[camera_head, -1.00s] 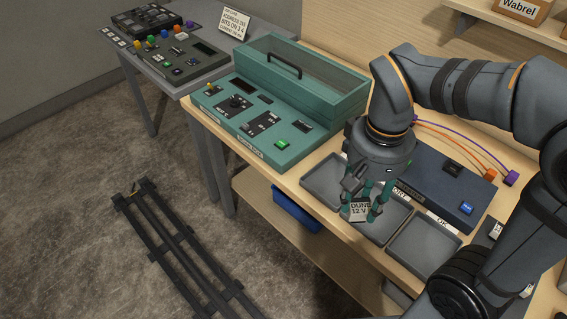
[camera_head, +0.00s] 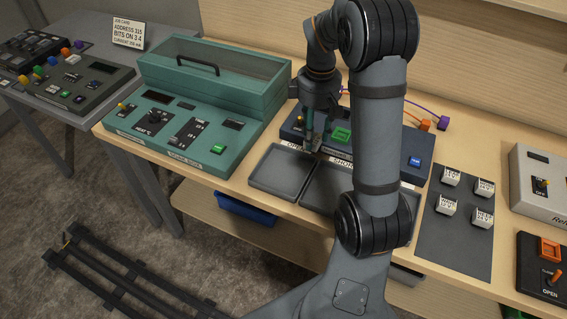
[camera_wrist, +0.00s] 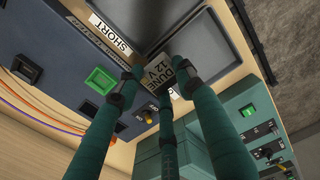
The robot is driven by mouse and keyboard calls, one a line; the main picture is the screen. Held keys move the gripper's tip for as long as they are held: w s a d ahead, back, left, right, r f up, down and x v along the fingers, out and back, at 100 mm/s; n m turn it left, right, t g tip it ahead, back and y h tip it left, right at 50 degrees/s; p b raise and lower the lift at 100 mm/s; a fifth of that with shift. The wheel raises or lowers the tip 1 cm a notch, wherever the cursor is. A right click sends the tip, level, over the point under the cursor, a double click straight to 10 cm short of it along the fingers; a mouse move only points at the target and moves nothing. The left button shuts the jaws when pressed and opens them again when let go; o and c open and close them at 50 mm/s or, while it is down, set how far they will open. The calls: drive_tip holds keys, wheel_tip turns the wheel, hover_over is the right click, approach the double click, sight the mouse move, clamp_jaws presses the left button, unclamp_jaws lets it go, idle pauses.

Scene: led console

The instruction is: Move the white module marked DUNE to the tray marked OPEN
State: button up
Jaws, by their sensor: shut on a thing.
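The white module marked DUNE 12 V (camera_wrist: 160,76) is held between the fingers of my gripper (camera_wrist: 155,82) in the wrist view. In the head view my gripper (camera_head: 313,143) points down near the back edges of the trays, around the gap between the OPEN and SHORT labels; the module is barely discernible there. The grey tray marked OPEN (camera_head: 279,175) is the left one and looks empty. Its bare floor also shows in the wrist view (camera_wrist: 215,40). I cannot tell the module's height above the bench.
The tray marked SHORT (camera_head: 322,190) is beside it, partly behind my arm. A teal console (camera_head: 180,135) is close on the left. Several white modules (camera_head: 451,176) stand on a dark mat at right.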

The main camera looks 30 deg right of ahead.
drive_tip(key=shift+w+a+f+p, duration=0.25)
drive_tip(key=shift+w+a+f, duration=0.2)
drive_tip(key=shift+a+f, duration=0.95)
drive_tip(key=shift+w+a+f+p, duration=0.25)
drive_tip(key=shift+w+a+f, duration=0.2)
drive_tip(key=shift+a+f, duration=0.9)
drive_tip(key=shift+w+a+f+p, duration=0.25)
drive_tip(key=shift+w+a+f, duration=0.2)
drive_tip(key=shift+a+f, duration=0.95)
drive_tip(key=shift+d+f, duration=0.25)
drive_tip(key=shift+f, duration=0.15)
drive_tip(key=o, duration=1.2)
drive_tip(key=shift+r, duration=0.35)
wheel_tip(320, 180, up, 12)
drive_tip(key=shift+f+b, duration=0.15)
drive_tip(key=shift+b, duration=0.15)
